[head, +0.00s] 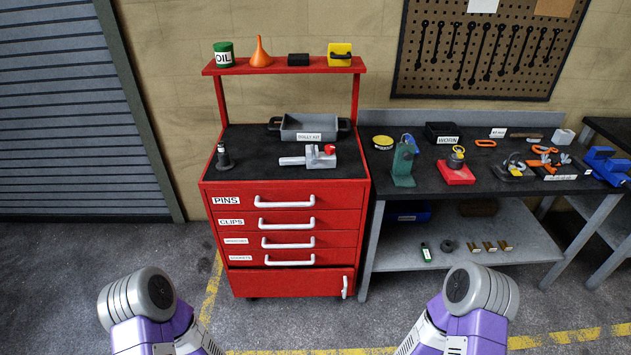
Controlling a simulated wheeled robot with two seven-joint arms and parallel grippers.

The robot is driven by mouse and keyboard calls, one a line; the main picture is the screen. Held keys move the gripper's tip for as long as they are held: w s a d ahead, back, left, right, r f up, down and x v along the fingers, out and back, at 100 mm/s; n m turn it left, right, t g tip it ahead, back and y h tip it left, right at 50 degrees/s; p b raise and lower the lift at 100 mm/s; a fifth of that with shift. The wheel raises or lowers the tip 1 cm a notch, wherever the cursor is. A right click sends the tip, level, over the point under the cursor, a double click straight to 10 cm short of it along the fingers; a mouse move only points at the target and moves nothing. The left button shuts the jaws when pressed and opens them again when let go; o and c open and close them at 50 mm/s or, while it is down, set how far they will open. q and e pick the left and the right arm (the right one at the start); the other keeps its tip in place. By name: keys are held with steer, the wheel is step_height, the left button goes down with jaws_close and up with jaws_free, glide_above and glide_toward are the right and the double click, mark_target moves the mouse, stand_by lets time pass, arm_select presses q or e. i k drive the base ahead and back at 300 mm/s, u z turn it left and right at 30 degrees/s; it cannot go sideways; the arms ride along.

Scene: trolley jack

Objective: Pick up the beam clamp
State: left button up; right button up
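No object is clearly labelled as the beam clamp. A grey metal device with a red knob (318,157) lies on the dark top of the red tool cabinet (285,232), and it looks clamp-like. On the workbench to the right, a green upright device (403,163) and a device on a red base (454,172) also stand; I cannot tell for certain which one is the beam clamp. Parts of my two arms show at the bottom left and bottom right. Neither gripper is in view, and nothing in view is being held.
A grey "DOLLY KIT" tray (309,135) and a small dark upright tool (223,158) share the cabinet top. The shelf (285,66) above holds an oil can, a funnel and small boxes. Small tools crowd the workbench (432,181). The cabinet top's front middle is clear.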

mark_target(325, 160)
steer(key=u, duration=1)
steer(key=i, duration=0.85)
steer(key=z, duration=0.2)
